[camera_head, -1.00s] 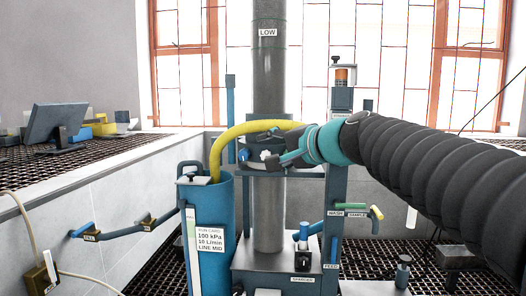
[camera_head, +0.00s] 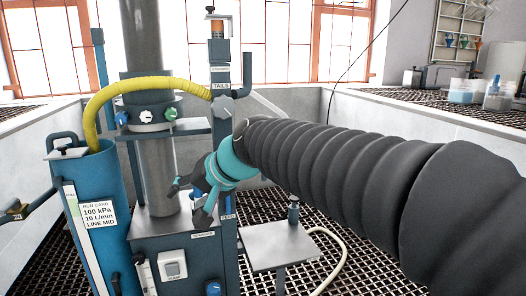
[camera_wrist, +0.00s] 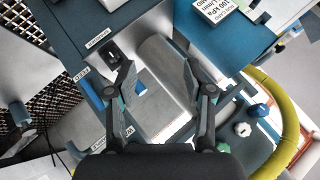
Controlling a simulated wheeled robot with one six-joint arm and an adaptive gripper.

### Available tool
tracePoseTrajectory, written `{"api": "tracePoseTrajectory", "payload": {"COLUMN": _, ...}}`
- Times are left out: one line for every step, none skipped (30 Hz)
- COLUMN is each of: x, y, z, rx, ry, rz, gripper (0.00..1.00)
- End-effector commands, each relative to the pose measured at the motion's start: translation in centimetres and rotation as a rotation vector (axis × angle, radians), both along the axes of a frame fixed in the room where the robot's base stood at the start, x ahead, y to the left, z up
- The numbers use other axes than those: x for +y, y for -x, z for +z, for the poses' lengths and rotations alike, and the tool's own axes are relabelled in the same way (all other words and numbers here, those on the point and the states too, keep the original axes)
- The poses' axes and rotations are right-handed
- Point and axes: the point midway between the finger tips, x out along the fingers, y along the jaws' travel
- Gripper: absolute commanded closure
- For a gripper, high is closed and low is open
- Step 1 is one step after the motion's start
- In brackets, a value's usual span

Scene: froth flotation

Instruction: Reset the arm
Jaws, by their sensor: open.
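My gripper (camera_head: 187,203) is at the end of my dark ribbed arm, with a teal collar behind it. Its fingers are apart and nothing shows between them. It is in front of the lower part of the grey column (camera_head: 158,170), above the blue machine base. In the wrist view my gripper (camera_wrist: 157,75) also shows open, with the silver column (camera_wrist: 165,75) lying behind the gap between the fingers. I cannot tell whether a fingertip touches the machine.
A blue cylinder (camera_head: 105,225) with a run card stands at left, with a yellow hose (camera_head: 95,105) arching to the column. Valve knobs (camera_head: 145,115) sit on a blue collar shelf. A small grey table (camera_head: 280,247) stands right of the machine. Grated benches (camera_head: 440,105) line the back right.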

Motion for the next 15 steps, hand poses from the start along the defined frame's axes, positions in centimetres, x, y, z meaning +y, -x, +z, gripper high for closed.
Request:
{"api": "tracePoseTrajectory", "payload": {"x": -2.6, "y": 1.2, "z": -1.8, "rx": -0.003, "ry": 0.077, "rz": 0.003, "gripper": 0.47}}
{"api": "tracePoseTrajectory", "payload": {"x": -4.2, "y": 1.9, "z": -2.9, "rx": -0.004, "ry": 0.122, "rz": 0.006, "gripper": 0.47}}
{"api": "tracePoseTrajectory", "payload": {"x": -6.2, "y": 2.9, "z": -4.3, "rx": -0.003, "ry": 0.182, "rz": 0.010, "gripper": 0.47}}
{"api": "tracePoseTrajectory", "payload": {"x": -7.7, "y": 3.6, "z": -5.3, "rx": -0.004, "ry": 0.225, "rz": 0.010, "gripper": 0.47}}
{"api": "tracePoseTrajectory", "payload": {"x": -9.3, "y": 4.4, "z": -6.1, "rx": -0.004, "ry": 0.265, "rz": 0.011, "gripper": 0.47}}
{"api": "tracePoseTrajectory", "payload": {"x": -11.4, "y": 5.5, "z": -7.4, "rx": -0.002, "ry": 0.321, "rz": 0.011, "gripper": 0.47}}
{"api": "tracePoseTrajectory", "payload": {"x": -12.9, "y": 6.4, "z": -8.2, "rx": 0.000, "ry": 0.360, "rz": 0.009, "gripper": 0.47}}
{"api": "tracePoseTrajectory", "payload": {"x": -14.5, "y": 7.3, "z": -9.0, "rx": 0.003, "ry": 0.399, "rz": 0.007, "gripper": 0.47}}
{"api": "tracePoseTrajectory", "payload": {"x": -16.5, "y": 8.5, "z": -10.1, "rx": 0.006, "ry": 0.450, "rz": 0.004, "gripper": 0.47}}
{"api": "tracePoseTrajectory", "payload": {"x": -18.1, "y": 9.5, "z": -10.8, "rx": 0.010, "ry": 0.486, "rz": -0.001, "gripper": 0.47}}
{"api": "tracePoseTrajectory", "payload": {"x": -19.6, "y": 10.5, "z": -11.5, "rx": 0.015, "ry": 0.520, "rz": -0.007, "gripper": 0.47}}
{"api": "tracePoseTrajectory", "payload": {"x": -21.5, "y": 11.8, "z": -12.4, "rx": 0.019, "ry": 0.564, "rz": -0.018, "gripper": 0.47}}
{"api": "tracePoseTrajectory", "payload": {"x": -22.9, "y": 12.8, "z": -13.0, "rx": 0.024, "ry": 0.593, "rz": -0.028, "gripper": 0.47}}
{"api": "tracePoseTrajectory", "payload": {"x": -24.2, "y": 13.7, "z": -13.6, "rx": 0.029, "ry": 0.620, "rz": -0.039, "gripper": 0.47}}
{"api": "tracePoseTrajectory", "payload": {"x": -25.6, "y": 14.9, "z": -14.2, "rx": 0.032, "ry": 0.649, "rz": -0.056, "gripper": 0.47}}
